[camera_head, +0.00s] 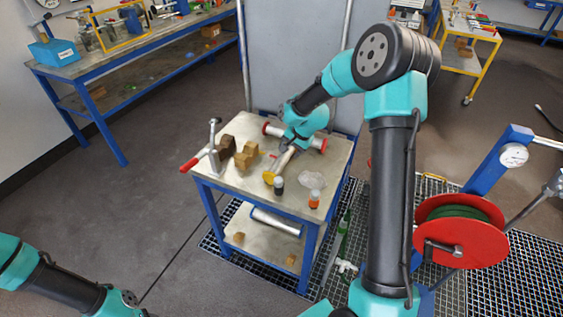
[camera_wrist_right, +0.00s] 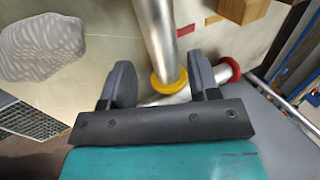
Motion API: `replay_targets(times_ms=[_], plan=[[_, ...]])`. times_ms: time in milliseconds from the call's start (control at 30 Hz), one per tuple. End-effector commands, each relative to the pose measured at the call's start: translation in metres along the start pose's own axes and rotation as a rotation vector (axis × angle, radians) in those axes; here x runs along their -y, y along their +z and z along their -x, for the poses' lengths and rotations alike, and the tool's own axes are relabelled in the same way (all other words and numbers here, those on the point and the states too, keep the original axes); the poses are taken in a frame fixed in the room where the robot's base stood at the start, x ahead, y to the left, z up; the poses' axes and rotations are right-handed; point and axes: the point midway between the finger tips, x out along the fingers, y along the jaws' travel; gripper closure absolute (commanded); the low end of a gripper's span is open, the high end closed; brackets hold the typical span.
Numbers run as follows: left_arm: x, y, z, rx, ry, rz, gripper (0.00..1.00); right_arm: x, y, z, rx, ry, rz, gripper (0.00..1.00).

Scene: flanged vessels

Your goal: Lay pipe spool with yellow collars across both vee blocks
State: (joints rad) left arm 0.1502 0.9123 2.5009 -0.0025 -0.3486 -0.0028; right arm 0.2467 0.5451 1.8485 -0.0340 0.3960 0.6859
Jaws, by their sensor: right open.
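The pipe spool with yellow collars lies on the cart top; its silver pipe (camera_head: 284,161) and one yellow collar (camera_head: 269,178) show in the head view. In the right wrist view its pipe (camera_wrist_right: 157,35) and other yellow collar (camera_wrist_right: 168,81) show. My right gripper (camera_wrist_right: 163,84) is open, with one finger on each side of the spool near that collar; I cannot tell if they touch. The tan vee block (camera_head: 246,155) and dark brown block (camera_head: 227,146), seemingly the second vee block, stand left of the spool. My left gripper is out of view.
A spool with red collars (camera_head: 318,143) lies behind, its red collar (camera_wrist_right: 229,69) close to my right finger. A clamp with a red handle (camera_head: 190,164) stands at the cart's left edge.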

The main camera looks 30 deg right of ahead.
Motion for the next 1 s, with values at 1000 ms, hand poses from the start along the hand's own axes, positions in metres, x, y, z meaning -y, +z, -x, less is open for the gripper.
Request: replay_targets(times_ms=[1000], plan=[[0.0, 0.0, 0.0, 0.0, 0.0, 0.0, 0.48, -0.001, 0.003, -0.069, 0.0, 0.0, 0.0, 0.44]])
